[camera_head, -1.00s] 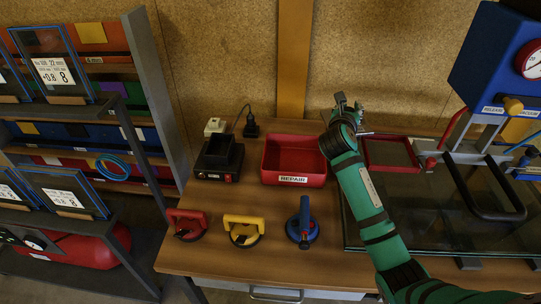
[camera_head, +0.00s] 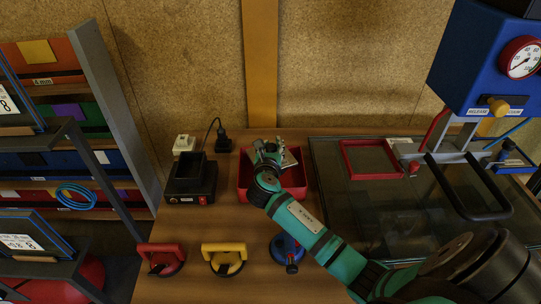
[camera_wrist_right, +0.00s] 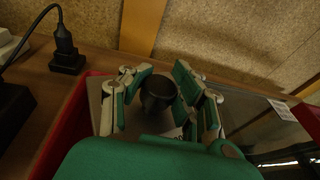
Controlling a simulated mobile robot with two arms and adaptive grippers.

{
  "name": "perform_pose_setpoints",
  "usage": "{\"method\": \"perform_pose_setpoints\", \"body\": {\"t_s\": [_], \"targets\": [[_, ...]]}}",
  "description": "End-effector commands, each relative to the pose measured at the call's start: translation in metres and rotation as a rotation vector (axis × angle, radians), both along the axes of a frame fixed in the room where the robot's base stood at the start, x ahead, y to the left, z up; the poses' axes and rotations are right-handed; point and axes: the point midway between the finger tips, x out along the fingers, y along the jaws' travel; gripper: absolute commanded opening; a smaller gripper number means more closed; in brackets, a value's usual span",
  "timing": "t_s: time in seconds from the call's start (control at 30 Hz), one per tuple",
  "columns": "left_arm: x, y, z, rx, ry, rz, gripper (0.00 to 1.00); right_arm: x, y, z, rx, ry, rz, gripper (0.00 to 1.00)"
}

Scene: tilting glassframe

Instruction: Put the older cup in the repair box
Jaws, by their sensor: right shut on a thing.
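The red repair box (camera_head: 244,184) stands on the table; my right arm covers its front and label. My right gripper (camera_head: 268,152) is over the box. In the right wrist view, my right gripper (camera_wrist_right: 158,90) is shut on a dark round piece (camera_wrist_right: 157,93). A flat grey plate (camera_wrist_right: 95,95) shows under it; it also shows beside the gripper in the head view (camera_head: 290,159). I cannot tell whether piece and plate are joined. Three handled suction cups stand along the front edge: red (camera_head: 161,257), yellow (camera_head: 224,257) and blue (camera_head: 287,250), the blue partly behind my arm.
A black device (camera_head: 190,182) with a red switch stands left of the box. A glass sheet (camera_head: 390,215) with a red frame (camera_head: 370,157) lies to the right, near a blue gauge unit (camera_head: 482,65). A rack (camera_head: 90,110) stands at the left.

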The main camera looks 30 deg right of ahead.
Motion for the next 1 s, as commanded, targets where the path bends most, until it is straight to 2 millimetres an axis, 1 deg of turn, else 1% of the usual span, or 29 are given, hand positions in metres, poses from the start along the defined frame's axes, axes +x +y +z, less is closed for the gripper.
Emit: {"method": "perform_pose_setpoints", "body": {"t_s": [0.1, 0.2, 0.47, 0.9, 1.0], "targets": [[0.000, 0.000, -0.003, 0.000, 0.000, 0.000, 0.00, 0.000, 0.000, -0.018, -0.001, 0.002, -0.001, 0.00], [0.000, 0.000, -0.004, 0.000, 0.000, 0.000, 0.00, 0.000, 0.000, -0.029, -0.001, 0.002, -0.001, 0.00], [0.002, 0.000, -0.004, 0.000, -0.002, 0.000, 0.00, 0.000, 0.000, -0.030, -0.001, -0.002, 0.000, 0.00], [0.004, 0.000, -0.007, 0.000, -0.006, 0.000, 0.00, 0.000, 0.000, -0.042, -0.002, -0.001, 0.000, 0.00], [0.004, 0.000, -0.007, 0.000, -0.006, 0.000, 0.00, 0.000, 0.000, -0.042, -0.001, -0.002, 0.000, 0.00]]}}
